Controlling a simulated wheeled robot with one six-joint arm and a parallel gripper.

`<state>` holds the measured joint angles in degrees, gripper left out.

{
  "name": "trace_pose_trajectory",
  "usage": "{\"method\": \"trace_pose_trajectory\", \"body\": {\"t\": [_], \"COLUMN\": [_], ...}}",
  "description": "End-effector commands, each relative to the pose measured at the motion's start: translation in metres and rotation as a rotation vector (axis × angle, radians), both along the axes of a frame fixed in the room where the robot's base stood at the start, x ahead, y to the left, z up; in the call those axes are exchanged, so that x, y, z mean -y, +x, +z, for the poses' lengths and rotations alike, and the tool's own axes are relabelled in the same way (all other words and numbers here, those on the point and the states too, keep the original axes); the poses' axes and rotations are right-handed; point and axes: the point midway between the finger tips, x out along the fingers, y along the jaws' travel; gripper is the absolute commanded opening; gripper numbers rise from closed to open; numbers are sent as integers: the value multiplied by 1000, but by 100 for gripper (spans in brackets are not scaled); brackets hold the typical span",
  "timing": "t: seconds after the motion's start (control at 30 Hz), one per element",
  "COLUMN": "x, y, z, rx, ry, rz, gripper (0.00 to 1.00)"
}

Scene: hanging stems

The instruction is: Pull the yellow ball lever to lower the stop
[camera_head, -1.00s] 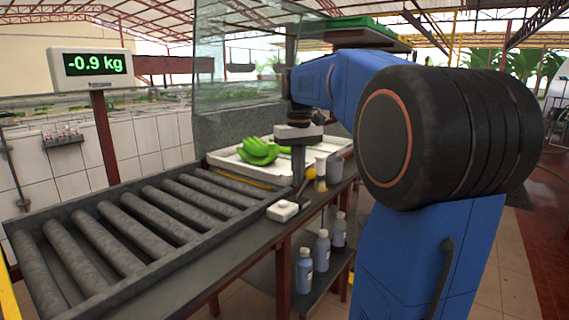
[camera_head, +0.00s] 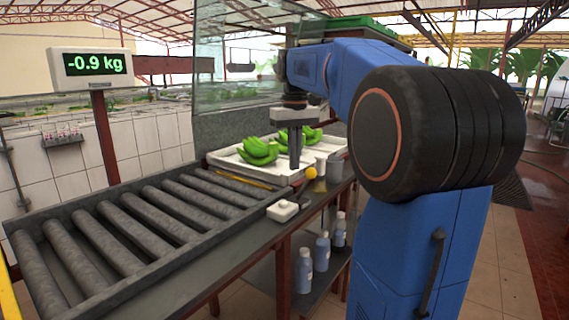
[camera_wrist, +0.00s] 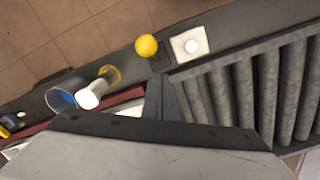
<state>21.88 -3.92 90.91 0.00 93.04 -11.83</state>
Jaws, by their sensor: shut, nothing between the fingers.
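The yellow ball (camera_head: 310,172) of the lever shows in the head view just right of my fingertips, near the edge between the roller conveyor and the tray. It also shows in the wrist view (camera_wrist: 146,45), beside a white box with a round button. The lever's stalk is not clearly visible. My gripper (camera_head: 295,166) points down, shut and empty, with its tips close to the ball in the picture; I cannot tell whether they touch. A yellow bar (camera_head: 245,180) lies across the far end of the rollers; I cannot tell whether it is the stop.
The roller conveyor (camera_head: 150,230) fills the left. A white tray (camera_head: 225,160) with green bananas (camera_head: 257,152) stands behind it. The white button box (camera_head: 283,211) sits on the conveyor's near edge. Grey cups (camera_head: 334,166) stand right of the ball. Bottles (camera_head: 304,271) stand on a lower shelf.

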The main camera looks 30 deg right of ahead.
Motion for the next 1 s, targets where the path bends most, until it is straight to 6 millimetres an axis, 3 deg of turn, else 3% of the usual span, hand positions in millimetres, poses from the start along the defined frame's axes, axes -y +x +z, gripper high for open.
{"method": "trace_pose_trajectory", "body": {"t": [0.5,1.0], "x": [0,0], "y": [0,0], "z": [49,53], "rx": [2,0], "ry": [0,0], "rz": [0,0], "gripper": [0,0]}}
